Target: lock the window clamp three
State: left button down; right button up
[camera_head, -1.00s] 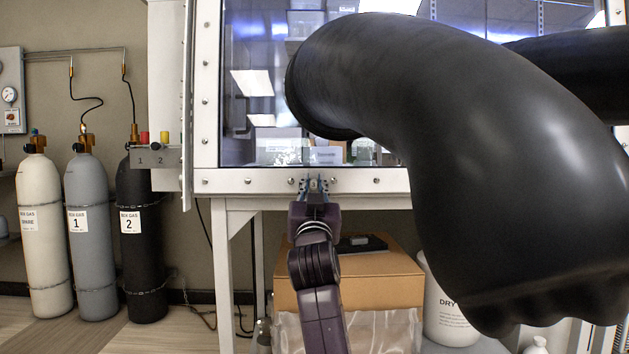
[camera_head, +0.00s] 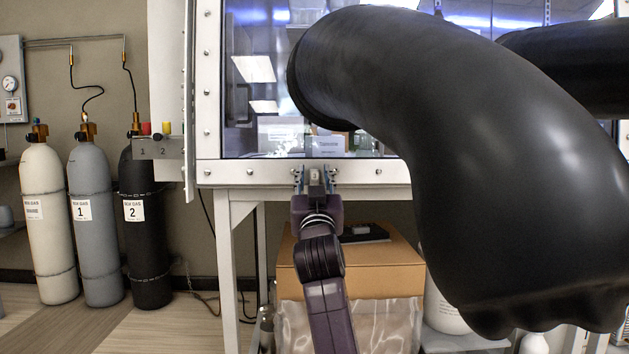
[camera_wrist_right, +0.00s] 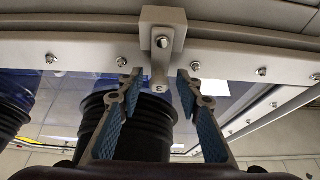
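Window clamp three (camera_wrist_right: 160,72) is a pale grey lever marked 3, bolted to a block on the window's frame rail. In the right wrist view it extends from the block into the gap between my fingers. My right gripper (camera_wrist_right: 158,100) is open, one blue-padded finger on each side, with visible gaps to the lever. In the head view the right gripper (camera_head: 316,178) is at the lower rail, around the small clamp (camera_head: 315,182). Whether the clamp is locked is hard to tell. My left gripper is not in view.
A large black glove sleeve (camera_head: 450,130) bulges from the window just right of my right arm. The bolted white frame (camera_head: 250,172) surrounds the window. A cardboard box (camera_head: 385,268) is below. Gas cylinders (camera_head: 95,220) stand at the left.

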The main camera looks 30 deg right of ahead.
jog(key=v, duration=1.2)
jog(key=shift+r, duration=0.1)
